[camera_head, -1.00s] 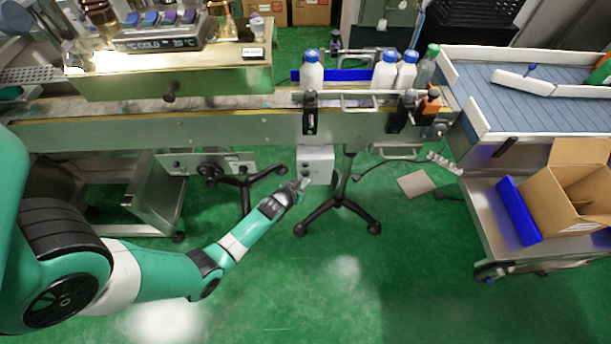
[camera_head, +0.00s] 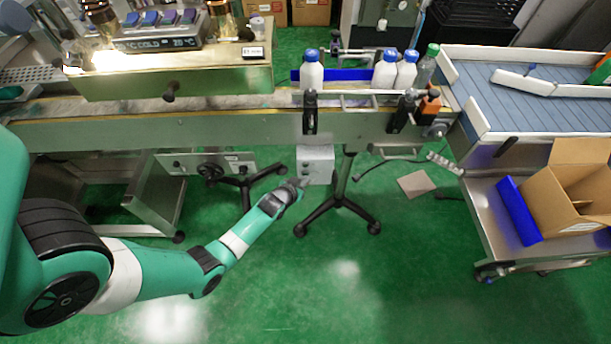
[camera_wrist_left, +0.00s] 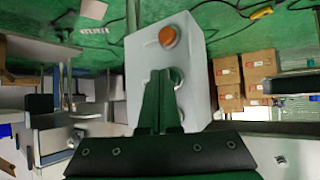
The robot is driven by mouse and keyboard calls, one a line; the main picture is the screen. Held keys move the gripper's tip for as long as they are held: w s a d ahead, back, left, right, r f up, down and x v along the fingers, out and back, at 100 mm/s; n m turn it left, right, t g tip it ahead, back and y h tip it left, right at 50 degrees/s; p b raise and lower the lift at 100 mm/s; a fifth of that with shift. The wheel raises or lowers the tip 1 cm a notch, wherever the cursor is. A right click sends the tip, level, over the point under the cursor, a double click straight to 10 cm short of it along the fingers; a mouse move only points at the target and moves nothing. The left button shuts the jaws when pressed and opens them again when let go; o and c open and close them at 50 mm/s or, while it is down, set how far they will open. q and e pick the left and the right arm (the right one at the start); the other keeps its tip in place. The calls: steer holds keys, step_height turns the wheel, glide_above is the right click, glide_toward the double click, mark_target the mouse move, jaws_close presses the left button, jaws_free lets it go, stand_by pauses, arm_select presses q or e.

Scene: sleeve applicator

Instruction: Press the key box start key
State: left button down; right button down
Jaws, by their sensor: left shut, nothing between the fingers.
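The key box (camera_head: 316,165) is a light grey box under the front of the conveyor in the head view. In the left wrist view the key box (camera_wrist_left: 200,95) fills the middle, with an orange round button (camera_wrist_left: 169,37) near one end and a green round key (camera_wrist_left: 178,77) at its middle. My left gripper (camera_head: 301,183) is beside the box's lower left edge in the head view. In the left wrist view the shut fingers of my left gripper (camera_wrist_left: 162,75) overlap the green key and partly hide it. I cannot tell whether they touch it. My right gripper is not in view.
The conveyor (camera_head: 240,130) runs above the box, carrying white bottles with blue caps (camera_head: 312,72). A black tripod foot (camera_head: 340,207) stands just right of my gripper. An open cardboard box (camera_head: 565,200) sits on a cart at the right. The green floor in front is clear.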

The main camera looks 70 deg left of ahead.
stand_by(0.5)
arm_select(q)
steer(key=shift+s+d, duration=0.25)
steer(key=shift+d, duration=0.45)
steer(key=d, duration=0.1)
steer(key=s+d, duration=0.1)
steer(key=d, duration=0.2)
steer(key=shift+s+d, duration=0.35)
steer(key=shift+r, duration=0.1)
stand_by(0.5)
